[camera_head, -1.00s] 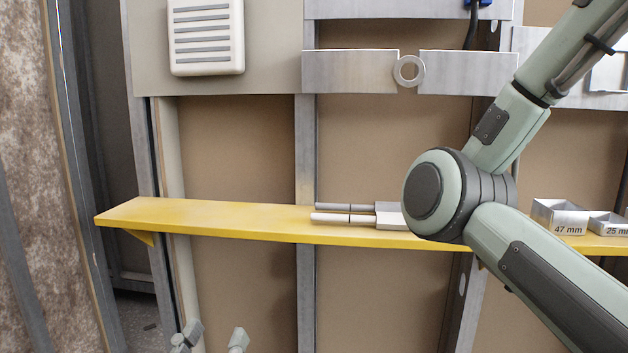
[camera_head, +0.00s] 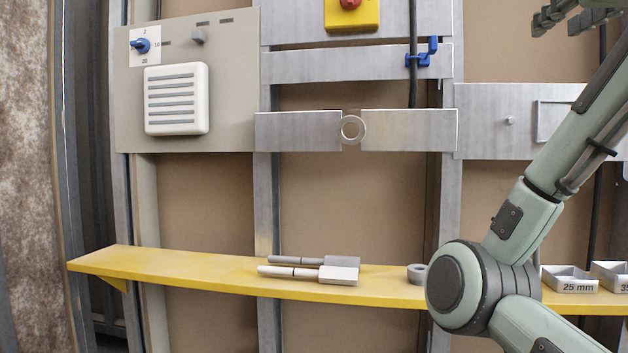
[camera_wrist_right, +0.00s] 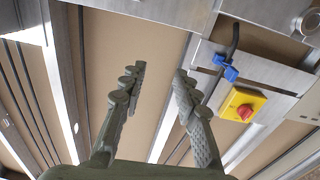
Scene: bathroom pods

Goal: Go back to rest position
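My right arm crosses the right side of the head view. Its gripper (camera_head: 575,15) is at the top right edge, partly cut off. In the right wrist view the two fingers of this gripper (camera_wrist_right: 158,72) stand apart with nothing between them. It is empty and clear of the shelf. My left gripper is in neither view now.
A yellow shelf (camera_head: 180,267) holds two grey-tipped tools (camera_head: 340,274), a grey ring (camera_head: 417,273) and labelled metal trays (camera_head: 570,286). The wall behind has a ring (camera_head: 352,130), a white vent (camera_head: 176,98) and a red knob on a yellow box (camera_head: 350,12).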

